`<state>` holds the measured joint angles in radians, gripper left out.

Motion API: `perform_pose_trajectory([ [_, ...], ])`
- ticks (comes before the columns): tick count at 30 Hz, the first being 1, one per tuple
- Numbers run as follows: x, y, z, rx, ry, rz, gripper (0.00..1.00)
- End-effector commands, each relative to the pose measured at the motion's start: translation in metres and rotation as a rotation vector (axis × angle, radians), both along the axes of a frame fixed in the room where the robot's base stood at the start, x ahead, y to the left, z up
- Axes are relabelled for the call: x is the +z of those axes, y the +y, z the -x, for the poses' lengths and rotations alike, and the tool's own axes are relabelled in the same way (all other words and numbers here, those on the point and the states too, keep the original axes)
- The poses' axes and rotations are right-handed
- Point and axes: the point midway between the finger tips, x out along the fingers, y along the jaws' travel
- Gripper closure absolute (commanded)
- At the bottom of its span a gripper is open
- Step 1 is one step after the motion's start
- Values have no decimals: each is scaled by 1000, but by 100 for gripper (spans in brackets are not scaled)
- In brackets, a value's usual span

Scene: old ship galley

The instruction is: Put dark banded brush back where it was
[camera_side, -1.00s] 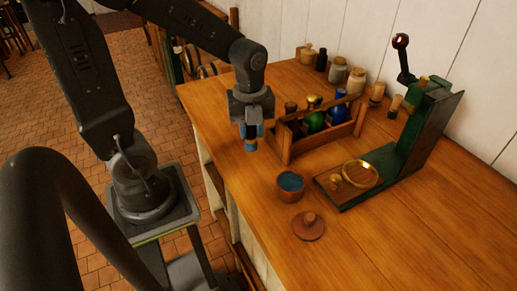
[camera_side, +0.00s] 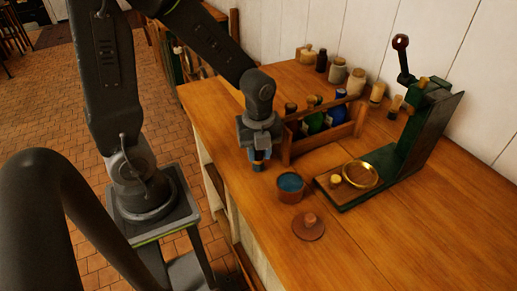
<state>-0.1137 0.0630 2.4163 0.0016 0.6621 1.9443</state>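My gripper (camera_side: 258,160) points down over the left edge of the wooden counter, left of the blue-filled pot and in front of the bottle carrier. Small blue and brown patches show at its fingertips. I cannot tell whether they are finger parts or a held brush, nor whether the fingers are open. I cannot make out a dark banded brush for certain anywhere. A brown pot (camera_side: 291,195) with blue contents stands on the counter, and a round brown lid (camera_side: 308,232) with a knob lies in front of it.
A wooden carrier (camera_side: 320,143) holds several bottles. Right of it stands a green crank device (camera_side: 420,130) with a brass ring (camera_side: 360,174) on its base. Several jars (camera_side: 337,71) line the wall. The counter's right front (camera_side: 420,240) is clear.

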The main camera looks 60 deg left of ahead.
Motion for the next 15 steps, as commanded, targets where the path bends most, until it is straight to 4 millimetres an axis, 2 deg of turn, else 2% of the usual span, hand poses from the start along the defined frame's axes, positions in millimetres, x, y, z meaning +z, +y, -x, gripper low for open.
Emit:
perform_pose_trajectory([
  [1,0,0,0,0,0,0,67],
  [7,0,0,0,0,0,0,48],
  [15,2,0,0,0,-1,0,48],
])
